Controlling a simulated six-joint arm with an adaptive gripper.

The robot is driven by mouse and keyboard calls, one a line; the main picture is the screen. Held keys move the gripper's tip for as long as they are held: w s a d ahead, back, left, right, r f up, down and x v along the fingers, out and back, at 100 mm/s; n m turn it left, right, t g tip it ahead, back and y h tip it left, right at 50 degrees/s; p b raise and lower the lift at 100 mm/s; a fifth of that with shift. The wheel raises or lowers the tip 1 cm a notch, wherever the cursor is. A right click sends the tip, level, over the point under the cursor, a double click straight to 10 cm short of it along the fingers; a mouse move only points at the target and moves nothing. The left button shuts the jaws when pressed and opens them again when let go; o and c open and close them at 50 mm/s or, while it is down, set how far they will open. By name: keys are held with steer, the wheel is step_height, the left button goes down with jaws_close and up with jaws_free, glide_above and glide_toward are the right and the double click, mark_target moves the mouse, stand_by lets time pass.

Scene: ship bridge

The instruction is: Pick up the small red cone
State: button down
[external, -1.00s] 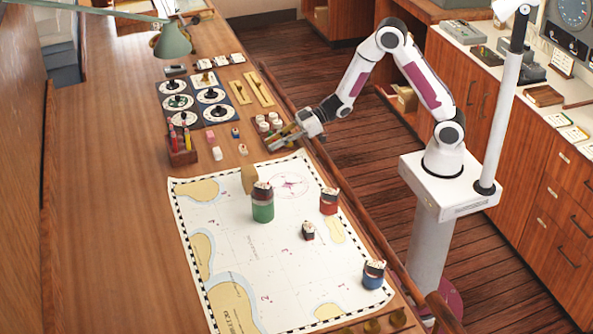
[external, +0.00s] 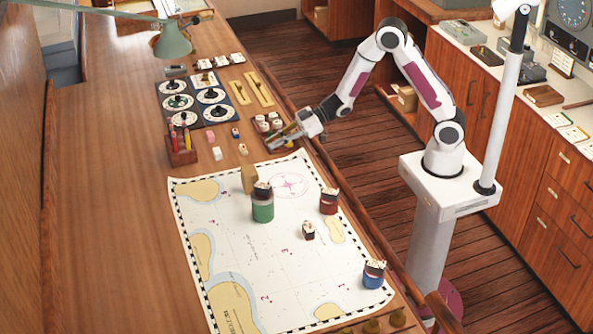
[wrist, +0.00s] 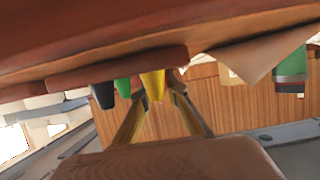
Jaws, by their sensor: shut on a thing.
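My gripper (external: 276,142) is low over the right edge of the wooden desk, at a small dark tray (external: 291,144). In the wrist view, my gripper's two fingertips (wrist: 162,94) are close together on either side of a yellow cone (wrist: 153,84), and they appear shut on it. A green cone (wrist: 123,86) and a black cone (wrist: 103,95) stand beside it in a row, seen upside down under a brown tray edge (wrist: 80,77). I cannot make out a red cone in either view; the fingers and tray may hide it.
The chart (external: 215,235) bears a green jar (external: 263,211), a red jar (external: 329,205), a blue jar (external: 373,281) and a tan block (external: 249,178). White-topped pieces (external: 268,122) stand just behind my gripper. A pencil holder (external: 181,155) stands left. The desk's left side is clear.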

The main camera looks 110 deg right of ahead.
mark_target(275, 139)
steer(key=shift+r, duration=0.15)
steer(key=shift+r, duration=4.8)
